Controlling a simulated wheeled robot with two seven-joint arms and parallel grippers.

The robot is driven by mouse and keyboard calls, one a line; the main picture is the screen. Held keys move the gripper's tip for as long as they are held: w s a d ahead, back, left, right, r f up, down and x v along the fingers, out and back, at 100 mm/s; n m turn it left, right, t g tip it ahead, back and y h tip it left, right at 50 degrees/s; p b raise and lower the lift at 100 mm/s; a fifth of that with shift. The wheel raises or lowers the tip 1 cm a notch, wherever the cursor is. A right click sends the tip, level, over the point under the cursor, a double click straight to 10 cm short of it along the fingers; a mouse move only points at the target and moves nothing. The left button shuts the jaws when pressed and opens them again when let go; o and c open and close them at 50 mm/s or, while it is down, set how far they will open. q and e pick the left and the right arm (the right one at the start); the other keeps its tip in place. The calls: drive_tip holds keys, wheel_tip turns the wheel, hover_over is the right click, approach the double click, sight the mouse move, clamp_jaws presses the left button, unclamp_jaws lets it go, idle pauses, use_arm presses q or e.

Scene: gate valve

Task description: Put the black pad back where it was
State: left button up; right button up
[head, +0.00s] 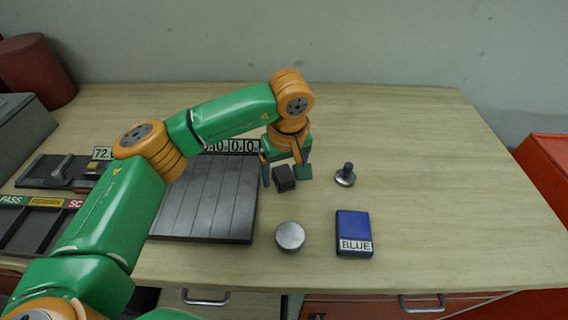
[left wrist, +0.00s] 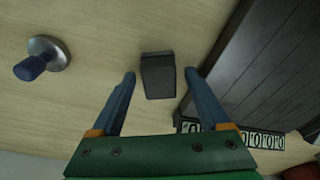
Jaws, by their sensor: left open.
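A small dark block (head: 284,179), the only loose black piece I can make out, sits on the wooden table right of the dark slatted plate. I cannot tell for certain that it is the black pad. It also shows in the left wrist view (left wrist: 158,76). My left gripper (head: 285,178) points down over it and is open, with one blue finger on each side. In the left wrist view, wood shows between the block and both fingers. A blue pad labelled BLUE (head: 353,228) lies to the right and nearer. My right gripper is not in view.
A stamp-like piece with a dark blue knob (head: 345,175) stands right of my gripper. A round silver disc (head: 290,236) lies nearer. The slatted plate (head: 208,198) and number display (head: 231,146) are left. The table's right side is clear.

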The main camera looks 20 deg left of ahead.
sight(287, 179)
use_arm(q)
wheel_tip(287, 179, up, 12)
drive_tip(key=s+d, duration=0.1)
drive_tip(key=shift+s, duration=0.25)
drive_tip(key=shift+d, duration=0.1)
